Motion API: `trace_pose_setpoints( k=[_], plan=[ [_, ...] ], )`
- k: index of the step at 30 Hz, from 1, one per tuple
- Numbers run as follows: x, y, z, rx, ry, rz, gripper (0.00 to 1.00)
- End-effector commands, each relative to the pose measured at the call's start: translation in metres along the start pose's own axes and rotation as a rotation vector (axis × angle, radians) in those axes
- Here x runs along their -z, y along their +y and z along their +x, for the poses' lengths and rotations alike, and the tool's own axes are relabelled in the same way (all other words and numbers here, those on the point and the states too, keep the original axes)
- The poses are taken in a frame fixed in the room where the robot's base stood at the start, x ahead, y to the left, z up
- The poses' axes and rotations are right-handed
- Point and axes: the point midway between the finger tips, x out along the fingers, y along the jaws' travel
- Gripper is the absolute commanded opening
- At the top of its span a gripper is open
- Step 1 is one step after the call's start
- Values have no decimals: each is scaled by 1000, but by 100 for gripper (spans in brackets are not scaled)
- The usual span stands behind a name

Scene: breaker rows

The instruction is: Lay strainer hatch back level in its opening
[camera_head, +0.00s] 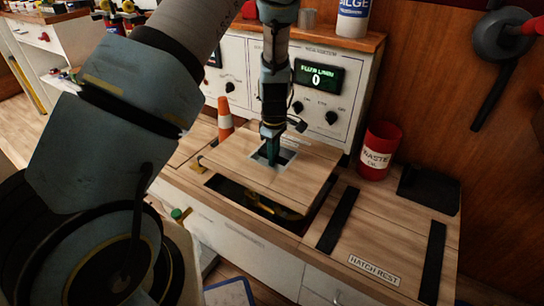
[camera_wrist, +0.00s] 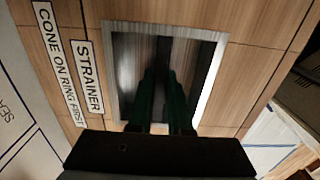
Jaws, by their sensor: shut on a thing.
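The strainer hatch (camera_head: 305,172) is a square wooden panel with a metal-framed recessed pull. It sits over the opening (camera_head: 235,192) in the counter, apart from its front edge, with a dark gap showing along the front. It looks raised and slightly tilted; its far edge is hard to judge. My gripper (camera_head: 272,155) reaches down into the recess and is shut on the pull. In the wrist view, the green fingers (camera_wrist: 165,105) are inside the metal frame of the hatch (camera_wrist: 255,75), beside the STRAINER label (camera_wrist: 88,75). The grip itself is partly hidden.
An orange cone (camera_head: 225,119) stands behind the hatch at left. The hatch rest (camera_head: 385,240) with black strips is at right, clear. A red waste bin (camera_head: 378,150) stands behind it. A control panel (camera_head: 325,100) rises close behind the opening. Something yellow shows inside the opening.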

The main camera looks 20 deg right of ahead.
Motion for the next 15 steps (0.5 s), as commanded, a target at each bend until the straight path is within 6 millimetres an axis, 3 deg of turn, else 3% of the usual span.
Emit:
trace_pose_setpoints(
  k=[13,15],
  plan=[
    [0,1,-3,-2,1,0,0],
    [0,1,3,-2,2,-1,0]
  ],
)
